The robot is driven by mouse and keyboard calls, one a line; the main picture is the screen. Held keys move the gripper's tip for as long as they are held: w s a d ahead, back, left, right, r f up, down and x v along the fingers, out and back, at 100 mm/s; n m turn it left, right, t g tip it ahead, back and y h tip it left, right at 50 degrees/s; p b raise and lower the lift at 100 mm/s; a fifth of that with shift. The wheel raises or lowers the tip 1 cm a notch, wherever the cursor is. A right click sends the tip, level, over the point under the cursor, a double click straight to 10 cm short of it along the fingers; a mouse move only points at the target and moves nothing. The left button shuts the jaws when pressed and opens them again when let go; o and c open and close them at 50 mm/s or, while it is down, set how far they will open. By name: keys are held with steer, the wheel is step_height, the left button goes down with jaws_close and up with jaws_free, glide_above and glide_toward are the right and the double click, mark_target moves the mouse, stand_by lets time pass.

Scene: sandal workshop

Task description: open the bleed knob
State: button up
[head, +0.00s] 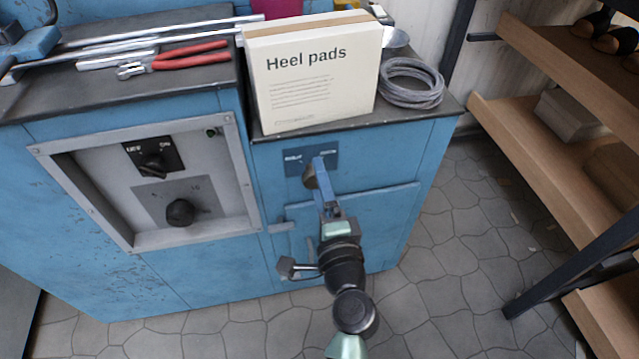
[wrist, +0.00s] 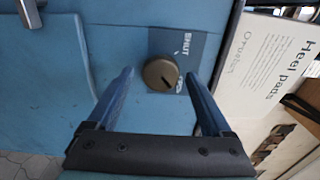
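The bleed knob (wrist: 160,73) is a round brown-bronze dial on the blue cabinet front. A darker blue label plate (wrist: 187,48) behind it reads "SHUT" on one side; the other word is partly covered. The knob has a dark pointer mark, whose exact setting I cannot tell. In the head view the knob (head: 309,176) is partly hidden by my gripper (head: 320,168). My gripper is open, with one blue finger on each side of the knob in the wrist view. A gap shows between each finger and the knob there; nothing is held.
The Heel pads box (head: 312,75) stands on the cabinet top above the knob, beside a coil of grey cord (head: 411,84). A grey switch panel (head: 155,185) is to the left. A wooden shelf rack (head: 545,165) stands at right.

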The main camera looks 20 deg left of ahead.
steer(key=p+v, duration=0.1)
steer(key=v, duration=1.2)
steer(key=shift+w+r, duration=0.1)
